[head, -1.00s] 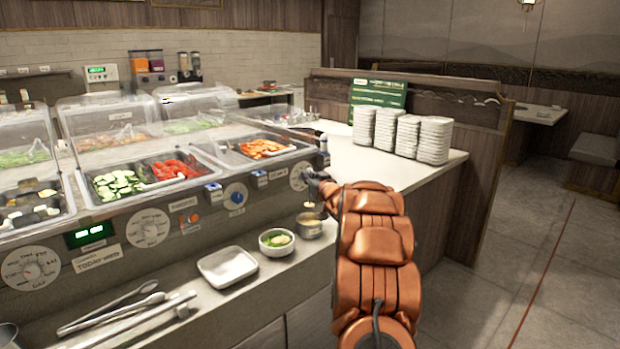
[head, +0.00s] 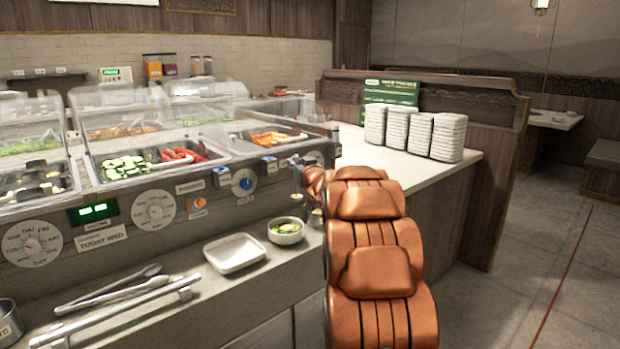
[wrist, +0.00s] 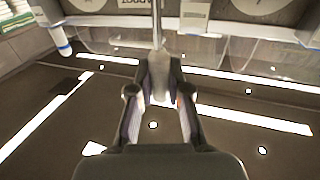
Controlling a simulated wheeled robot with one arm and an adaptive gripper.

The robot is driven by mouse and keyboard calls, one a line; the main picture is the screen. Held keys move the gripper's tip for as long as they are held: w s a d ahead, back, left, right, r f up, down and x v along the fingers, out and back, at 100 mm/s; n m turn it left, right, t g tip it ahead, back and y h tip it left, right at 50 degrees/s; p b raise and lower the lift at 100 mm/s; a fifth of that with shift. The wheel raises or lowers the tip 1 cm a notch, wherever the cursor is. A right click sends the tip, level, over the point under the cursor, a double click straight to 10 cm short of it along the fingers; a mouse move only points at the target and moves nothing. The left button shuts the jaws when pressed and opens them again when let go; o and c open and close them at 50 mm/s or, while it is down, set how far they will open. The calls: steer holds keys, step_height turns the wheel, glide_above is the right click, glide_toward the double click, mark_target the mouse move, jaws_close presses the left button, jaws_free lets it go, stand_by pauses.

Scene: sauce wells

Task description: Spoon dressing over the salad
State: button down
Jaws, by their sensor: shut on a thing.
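The salad bowl (head: 286,232), white with green contents, stands on the steel ledge. A small metal sauce pot (head: 316,218) stands just right of it, mostly hidden behind my arm. My gripper (head: 304,172) is above and slightly right of the bowl, partly hidden by my own arm. In the wrist view my gripper (wrist: 159,88) is shut on a thin upright spoon handle (wrist: 157,25). The spoon (head: 297,192) hangs down above the bowl, apart from it. Whether dressing is in the spoon is too small to tell.
A white square plate (head: 234,254) lies left of the bowl. Tongs (head: 110,292) and a metal rail (head: 130,300) are at the front left. The salad bar front with dials (head: 154,210) rises behind the ledge. Plate stacks (head: 405,132) stand on the right counter.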

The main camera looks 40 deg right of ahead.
steer(key=s+a+b, duration=0.1)
steer(key=a+b, duration=0.3)
steer(key=a, duration=0.1)
steer(key=d+f+m+p, duration=0.2)
steer(key=p, duration=0.2)
steer(key=d+f+m+g+p, duration=0.1)
steer(key=d+f+m+p, duration=0.1)
steer(key=p, duration=0.3)
steer(key=shift+s+d+y, duration=0.15)
steer(key=shift+d+y, duration=0.1)
steer(key=shift+y, duration=0.05)
stand_by(1.2)
steer(key=shift+d+m+p, duration=0.3)
steer(key=shift+m+p, duration=0.2)
steer(key=shift+p, duration=0.25)
steer(key=shift+d+p, duration=0.1)
steer(key=shift+p, duration=0.2)
steer(key=shift+f+g+p, duration=0.15)
steer(key=shift+g+p, duration=0.15)
steer(key=shift+p, duration=0.2)
steer(key=d+f+m+p, duration=0.1)
steer(key=p, duration=0.5)
steer(key=shift+d+m+y, duration=0.1)
steer(key=shift+m+y, duration=0.2)
steer(key=shift+y, duration=0.1)
steer(key=d+f+m+y+p, duration=0.1)
steer(key=d+p, duration=0.1)
steer(key=p, duration=0.9)
steer(key=shift+f+m, duration=0.25)
steer(key=shift+m, duration=0.15)
